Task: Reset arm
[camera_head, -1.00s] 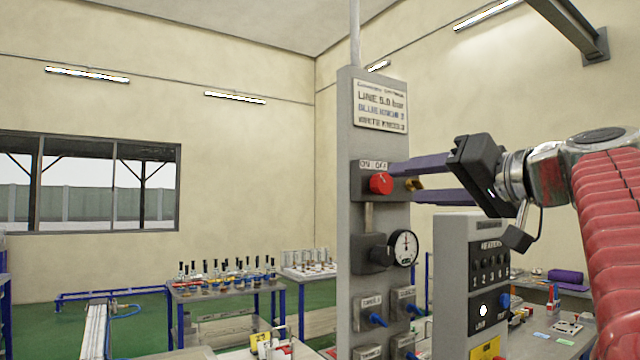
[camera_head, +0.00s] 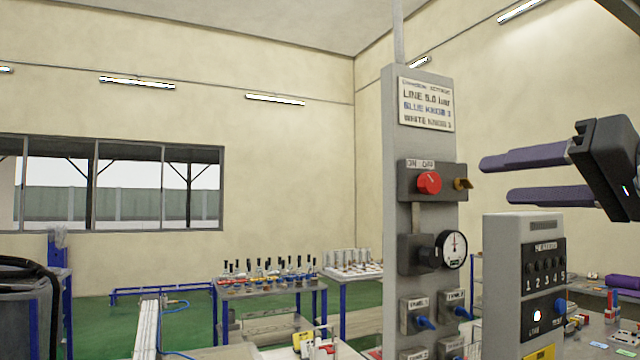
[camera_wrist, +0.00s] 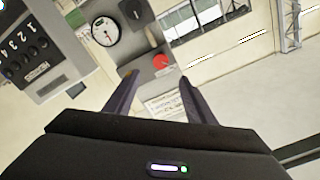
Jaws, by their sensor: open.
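My gripper (camera_head: 488,180) is at the right of the head view, to the right of the grey control column (camera_head: 393,300). Its two purple fingers point left and are spread apart with nothing between them. The red knob (camera_head: 429,183) on the column's ON/OFF box is left of the fingertips and apart from them. In the wrist view, the fingers (camera_wrist: 158,76) are also open and empty, and the red knob (camera_wrist: 160,61) shows beyond them.
The column carries a pressure gauge (camera_head: 451,249) and blue-levered switches (camera_head: 425,322). A grey heater box (camera_head: 513,290) stands below my gripper. A blue-legged table (camera_head: 268,288) with several bottles stands farther back. A dark bin (camera_head: 22,310) is at the left.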

